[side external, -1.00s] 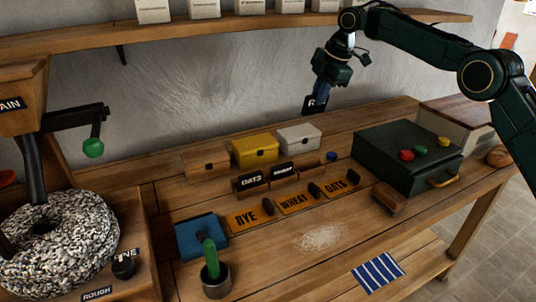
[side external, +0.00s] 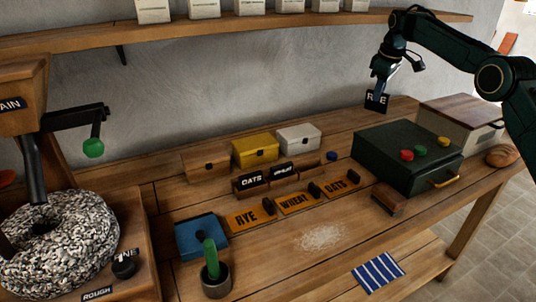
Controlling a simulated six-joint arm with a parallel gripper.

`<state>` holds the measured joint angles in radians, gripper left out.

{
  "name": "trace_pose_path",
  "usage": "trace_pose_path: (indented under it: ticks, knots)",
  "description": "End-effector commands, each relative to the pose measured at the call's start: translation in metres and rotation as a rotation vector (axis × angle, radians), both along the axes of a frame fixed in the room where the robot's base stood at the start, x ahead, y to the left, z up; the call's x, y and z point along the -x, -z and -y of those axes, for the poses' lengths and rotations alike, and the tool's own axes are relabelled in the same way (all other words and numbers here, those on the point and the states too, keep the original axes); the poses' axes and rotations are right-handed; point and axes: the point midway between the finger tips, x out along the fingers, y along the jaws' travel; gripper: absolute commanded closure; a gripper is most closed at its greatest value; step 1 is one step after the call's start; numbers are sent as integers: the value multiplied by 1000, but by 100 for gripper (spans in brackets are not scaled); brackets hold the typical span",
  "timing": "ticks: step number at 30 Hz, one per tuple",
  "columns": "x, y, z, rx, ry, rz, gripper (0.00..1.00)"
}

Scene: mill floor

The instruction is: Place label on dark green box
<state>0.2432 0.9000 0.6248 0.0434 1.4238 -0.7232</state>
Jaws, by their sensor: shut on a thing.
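My gripper (side external: 379,84) is shut on a small black label (side external: 376,101) with white lettering, partly hidden, that seems to read RYE. It holds the label in the air, above and behind the dark green box (side external: 385,155). The dark green box stands at the right of the bench, with red, green and yellow round pieces on its top and a brass handle at its front. The label is apart from the box.
Black labels (side external: 252,180) stand in wooden holders mid-bench, behind orange plates (side external: 245,217) reading RYE, WHEAT and OATS. Yellow (side external: 255,150) and white (side external: 299,138) boxes stand behind. A wooden-lidded box (side external: 462,120) and bread (side external: 502,156) are at right. A shelf (side external: 250,25) runs above.

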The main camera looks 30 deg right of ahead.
Motion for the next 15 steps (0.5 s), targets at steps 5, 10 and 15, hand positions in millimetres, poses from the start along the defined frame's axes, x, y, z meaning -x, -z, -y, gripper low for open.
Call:
trace_pose_path:
  ticks: [5, 10, 15]
  knots:
    - [19, 4, 52, -45, 306, -15, 100]
    - [33, 6, 83, -76, 502, -16, 100]
    - [45, 7, 106, -102, 660, -13, 100]
